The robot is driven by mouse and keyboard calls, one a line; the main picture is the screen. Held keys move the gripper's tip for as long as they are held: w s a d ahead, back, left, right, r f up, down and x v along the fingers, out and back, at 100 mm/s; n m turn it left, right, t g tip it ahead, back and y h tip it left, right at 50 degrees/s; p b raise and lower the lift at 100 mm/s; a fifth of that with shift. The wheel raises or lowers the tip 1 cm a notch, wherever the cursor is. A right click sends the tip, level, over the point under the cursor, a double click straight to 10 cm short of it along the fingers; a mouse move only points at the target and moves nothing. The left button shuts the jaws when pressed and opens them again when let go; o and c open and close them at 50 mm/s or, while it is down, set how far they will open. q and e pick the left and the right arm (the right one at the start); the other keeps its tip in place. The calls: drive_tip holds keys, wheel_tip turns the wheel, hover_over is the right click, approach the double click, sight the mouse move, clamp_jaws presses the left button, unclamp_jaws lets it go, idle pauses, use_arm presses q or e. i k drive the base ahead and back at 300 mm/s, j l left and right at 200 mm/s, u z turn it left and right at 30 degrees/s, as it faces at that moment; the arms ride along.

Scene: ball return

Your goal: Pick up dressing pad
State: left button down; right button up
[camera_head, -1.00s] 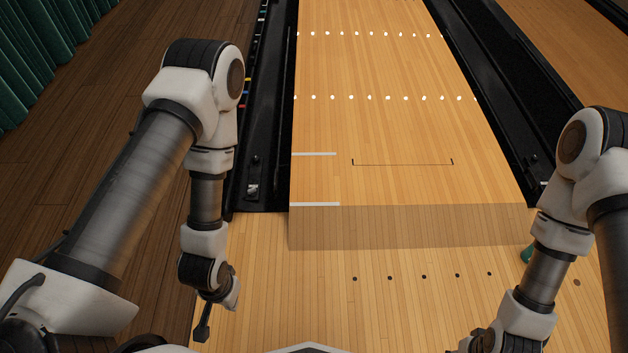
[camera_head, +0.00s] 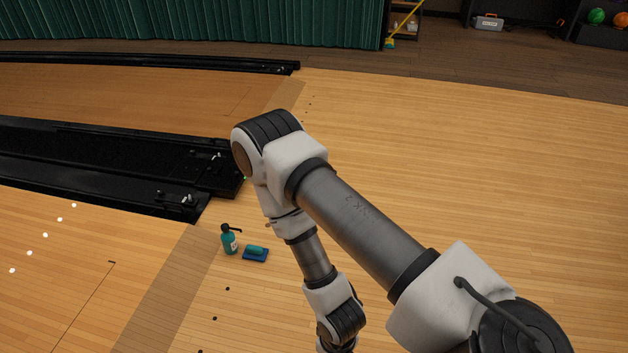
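A small flat blue item (camera_head: 256,257) lies on the wood floor left of my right arm, with a teal piece (camera_head: 255,249) on top. I cannot tell whether either is the dressing pad; nothing else in view clearly looks like one. A teal pump bottle (camera_head: 229,240) with a black top stands upright just left of them. My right arm comes in from the right and bends down beside these items. Its wrist reaches the bottom edge, and the gripper is out of view. My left arm and gripper are out of view.
Black gutters (camera_head: 120,165) run along the lanes at left. Open wood floor (camera_head: 480,160) spreads to the right of my arm. At the back are a green curtain (camera_head: 200,30), a yellow broom (camera_head: 392,40), a grey case (camera_head: 488,22) and coloured balls (camera_head: 597,16).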

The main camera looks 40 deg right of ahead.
sight(253, 253)
drive_tip(key=z, duration=0.85)
drive_tip(key=i+j+z, duration=0.75)
drive_tip(key=i+j, duration=0.2)
drive_tip(key=j, duration=0.15)
drive_tip(key=i+j+z, duration=0.1)
drive_tip(key=i, duration=0.4)
